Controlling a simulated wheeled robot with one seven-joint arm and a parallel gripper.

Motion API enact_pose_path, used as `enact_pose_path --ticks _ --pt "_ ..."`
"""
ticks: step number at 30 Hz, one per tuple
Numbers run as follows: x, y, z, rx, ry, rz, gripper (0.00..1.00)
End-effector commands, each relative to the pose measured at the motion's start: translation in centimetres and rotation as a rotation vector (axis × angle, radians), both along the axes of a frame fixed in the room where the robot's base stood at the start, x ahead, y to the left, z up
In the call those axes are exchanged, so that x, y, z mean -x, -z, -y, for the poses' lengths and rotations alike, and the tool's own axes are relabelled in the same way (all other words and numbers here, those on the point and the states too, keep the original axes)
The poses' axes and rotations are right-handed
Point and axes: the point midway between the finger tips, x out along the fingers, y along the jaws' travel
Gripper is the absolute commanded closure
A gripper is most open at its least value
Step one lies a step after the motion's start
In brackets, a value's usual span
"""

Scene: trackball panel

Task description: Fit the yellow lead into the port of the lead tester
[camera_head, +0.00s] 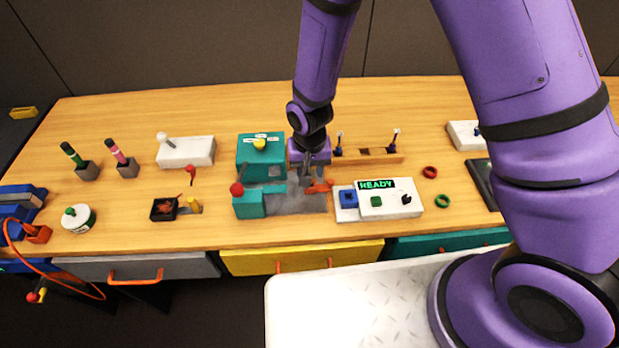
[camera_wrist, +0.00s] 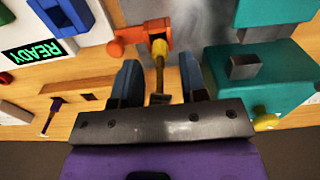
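The white unit with a green READY display (camera_head: 377,184), which I take as the lead tester, sits right of the grey plate. A blue square part (camera_head: 348,198) with a dark centre is at its left; I cannot tell if this is the port. My gripper (camera_wrist: 159,82) is open over the grey plate. A yellow stem (camera_wrist: 160,58) on an orange fitting (camera_wrist: 127,41) stands between its fingers, with gaps on both sides. I cannot tell if this is the yellow lead. A small yellow piece (camera_head: 42,292) also hangs by the orange cable at lower left.
A teal machine (camera_head: 260,152) with a red-knobbed lever (camera_head: 237,189) stands close left of my gripper. A wooden rack (camera_head: 368,158) is behind the tester. Red (camera_head: 430,172) and green (camera_head: 442,201) rings lie right of it. Bare tabletop lies near the back edge.

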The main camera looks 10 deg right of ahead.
Motion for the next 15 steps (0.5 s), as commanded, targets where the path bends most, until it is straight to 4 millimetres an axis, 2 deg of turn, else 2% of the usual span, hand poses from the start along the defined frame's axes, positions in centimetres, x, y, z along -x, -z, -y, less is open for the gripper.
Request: enact_pose_path --ticks 3,10,11,15 --pt "0.00 0.71 0.00 0.000 -0.001 0.000 0.60" --pt "0.00 0.77 0.00 0.000 -0.001 0.001 0.60" --pt "0.00 0.77 0.00 0.000 -0.001 0.001 0.65" --pt "0.01 0.76 0.00 0.000 -0.001 0.001 0.97"
